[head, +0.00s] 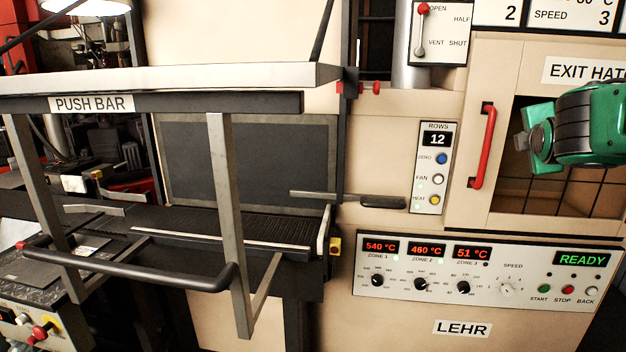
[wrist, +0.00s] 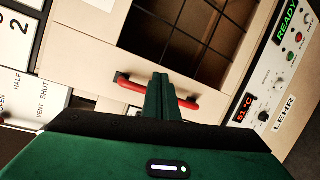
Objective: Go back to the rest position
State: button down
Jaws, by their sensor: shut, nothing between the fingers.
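My green gripper (head: 524,140) is at the right of the head view, in front of the exit hatch and to the right of the red handle (head: 482,145). In the wrist view its two green fingers (wrist: 162,82) are together with nothing between them. The red handle (wrist: 150,92) shows behind the fingertips there and is partly hidden by them. In the head view the gripper stands apart from the handle.
The exit hatch (head: 508,112) has a dark barred window. Below it is the lehr control panel (head: 525,278), with a green READY display (head: 581,259). A ROWS panel (head: 433,168) is left of the hatch. A push bar frame (head: 190,103) juts out at the left.

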jog(key=s+f+m+g+y, duration=0.3)
jog(key=s+f+m+g, duration=0.4)
jog(key=s+f+m, duration=0.8)
jog(key=s+a+f+m+g+y, duration=0.1)
jog(key=s+f, duration=0.3)
jog(key=s, duration=0.4)
jog(key=s+a+f+m+g+y, duration=0.2)
jog(key=s+a+f+m+g, duration=0.1)
jog(key=s, duration=0.5)
jog(key=s+a+f+m+g+y, duration=0.1)
jog(key=s+a+f+m+g, duration=0.2)
jog(key=s+f, duration=0.3)
jog(key=shift+s+a+f+m, duration=0.15)
jog(key=shift+s+a+m, duration=0.25)
jog(key=shift+s+a, duration=0.4)
jog(key=shift+d, duration=0.2)
jog(key=shift+w+f, duration=0.25)
jog(key=shift+w, duration=0.3)
